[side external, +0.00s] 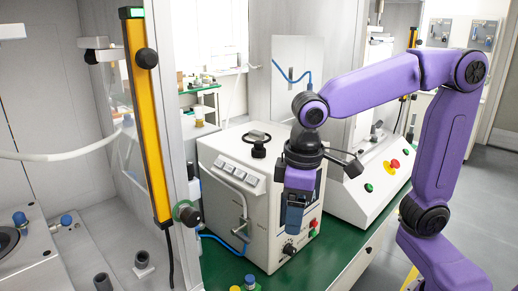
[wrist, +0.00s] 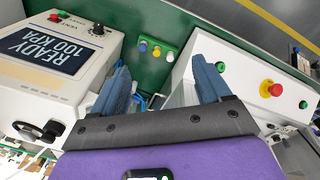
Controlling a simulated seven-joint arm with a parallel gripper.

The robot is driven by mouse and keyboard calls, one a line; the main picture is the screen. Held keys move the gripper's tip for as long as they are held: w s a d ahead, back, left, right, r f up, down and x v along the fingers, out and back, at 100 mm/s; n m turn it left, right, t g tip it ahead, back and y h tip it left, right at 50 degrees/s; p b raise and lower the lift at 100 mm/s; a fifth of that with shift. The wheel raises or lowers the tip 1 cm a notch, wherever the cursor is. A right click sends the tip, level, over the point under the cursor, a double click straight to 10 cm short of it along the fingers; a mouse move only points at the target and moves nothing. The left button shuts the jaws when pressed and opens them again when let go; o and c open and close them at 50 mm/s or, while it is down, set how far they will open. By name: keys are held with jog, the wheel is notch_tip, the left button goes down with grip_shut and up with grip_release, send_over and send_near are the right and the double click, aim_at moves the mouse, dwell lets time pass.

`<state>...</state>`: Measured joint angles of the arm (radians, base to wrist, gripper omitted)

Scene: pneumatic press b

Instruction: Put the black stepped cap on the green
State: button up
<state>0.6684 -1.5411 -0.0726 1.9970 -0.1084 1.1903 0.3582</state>
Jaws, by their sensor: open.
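My gripper (side external: 293,222) points down, open, in front of the white control box above the green bench. In the wrist view its two blue fingers stand apart with nothing between them (wrist: 161,68). In the side view blue and yellow tops (side external: 250,280) show at the bottom edge. I cannot pick out the black stepped cap for certain. Dark cylinders (side external: 103,282) stand at the lower left of the side view, one on a small white block.
The white control box (side external: 222,207) with a black knob on top stands left of my gripper. A sloped white panel (wrist: 252,92) with a red button (wrist: 268,89) stands to the right. Green bench surface (wrist: 113,28) lies between. A yellow column (side external: 147,120) rises at left.

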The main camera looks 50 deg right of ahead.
jog(key=w+a+r+m+h, duration=0.1)
jog(key=w+r+m, duration=0.4)
jog(key=w, duration=0.5)
notch_tip(320, 180, up, 10)
jog(key=m+h, duration=0.3)
jog(key=m, duration=1.5)
send_over(257, 143)
jog(key=a, duration=0.6)
jog(key=x, duration=0.5)
jog(key=s+x, duration=0.1)
jog(key=x, duration=1)
jog(key=shift+s+d+f, duration=0.1)
jog(key=shift+s+f, duration=0.1)
jog(key=shift+f, duration=0.15)
jog(key=c, duration=1.2)
jog(key=shift+r, duration=0.2)
